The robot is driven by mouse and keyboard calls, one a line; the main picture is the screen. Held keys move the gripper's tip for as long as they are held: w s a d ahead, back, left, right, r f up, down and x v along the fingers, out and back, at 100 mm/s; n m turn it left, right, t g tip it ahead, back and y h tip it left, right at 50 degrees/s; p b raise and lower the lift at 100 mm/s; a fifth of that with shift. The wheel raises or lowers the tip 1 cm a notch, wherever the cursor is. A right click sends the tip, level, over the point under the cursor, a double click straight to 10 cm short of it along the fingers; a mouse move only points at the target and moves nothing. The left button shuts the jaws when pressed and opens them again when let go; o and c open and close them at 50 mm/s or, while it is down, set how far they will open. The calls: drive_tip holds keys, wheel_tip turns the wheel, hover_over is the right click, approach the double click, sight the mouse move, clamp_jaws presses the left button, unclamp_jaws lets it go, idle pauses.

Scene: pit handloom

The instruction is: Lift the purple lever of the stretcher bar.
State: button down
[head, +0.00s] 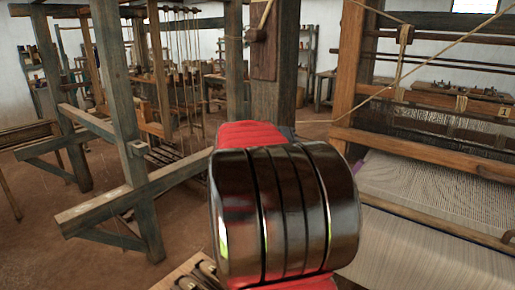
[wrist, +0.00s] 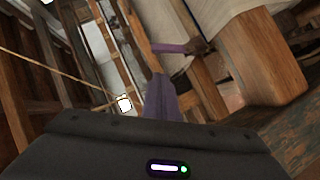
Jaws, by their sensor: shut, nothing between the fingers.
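A purple lever (wrist: 170,48) shows in the upper middle of the wrist view, lying nearly level in the picture. Its right end meets a dark fitting (wrist: 196,47) beside pale cloth. My gripper (wrist: 158,80) shows in the wrist view as a narrow purple-grey shape rising from the dark housing, its fingers together and empty. Its tips appear just below the lever in the picture, with a visible gap between them; the depth between them is unclear. The stretcher bar cannot be clearly made out.
In the head view a loom with pale woven cloth (head: 425,235) and a wooden beam (head: 430,157) stands at the right. Another timber frame (head: 125,110) stands at the left over open brown floor (head: 50,235). A thick wooden post (wrist: 262,60) is close at right in the wrist view.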

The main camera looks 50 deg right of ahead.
idle(0.4)
drive_tip(key=w+a+f+n+t+y, duration=0.2)
drive_tip(key=a+f+n+t+y, duration=0.1)
drive_tip(key=a+f, duration=0.5)
drive_tip(key=w+a+f+n+t+y, duration=0.2)
drive_tip(key=a+f+y, duration=0.1)
drive_tip(key=a+f, duration=0.5)
drive_tip(key=a+r+n+t+y, duration=0.1)
drive_tip(key=a+n+t+y, duration=0.5)
drive_tip(key=a, duration=3)
drive_tip(key=shift+a+r+n+t, duration=0.15)
drive_tip(key=shift+r+n+t, duration=0.15)
drive_tip(key=shift+t, duration=0.6)
drive_tip(key=c, duration=2.4)
unclamp_jaws()
drive_tip(key=shift+c, duration=0.2)
